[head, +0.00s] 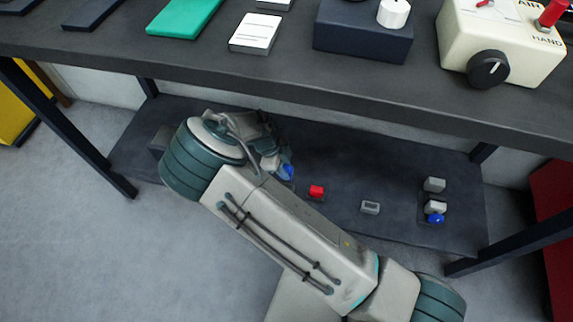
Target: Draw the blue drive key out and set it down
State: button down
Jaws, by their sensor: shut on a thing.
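My gripper (273,163) reaches in under the table top, low over the dark lower shelf. It is shut on a small blue piece (288,172), which I take to be the blue drive key. Only part of that piece shows at the fingertips; my arm and the gripper body hide the rest. I cannot tell whether it touches the shelf. A second blue piece (435,218) sits at the right of the shelf, beside grey blocks.
On the lower shelf (330,150) stand a red block (316,191), a small grey block (370,207) and a grey block (434,185). Bare shelf lies between them. The table top (270,70) overhangs above, with a cream control box (500,45) on it.

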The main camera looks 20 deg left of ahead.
jog(key=shift+s+a+r, duration=0.1)
jog(key=shift+a, duration=0.1)
jog(key=shift+f+b, duration=1.6)
jog(key=shift+f, duration=1.4)
jog(key=shift+f+b, duration=0.75)
jog(key=shift+f, duration=0.8)
jog(key=c, duration=1.1)
grip_release()
jog(key=p+v, duration=0.4)
jog(key=v, duration=1)
jog(key=shift+d, duration=0.1)
jog(key=shift+s+f, duration=0.1)
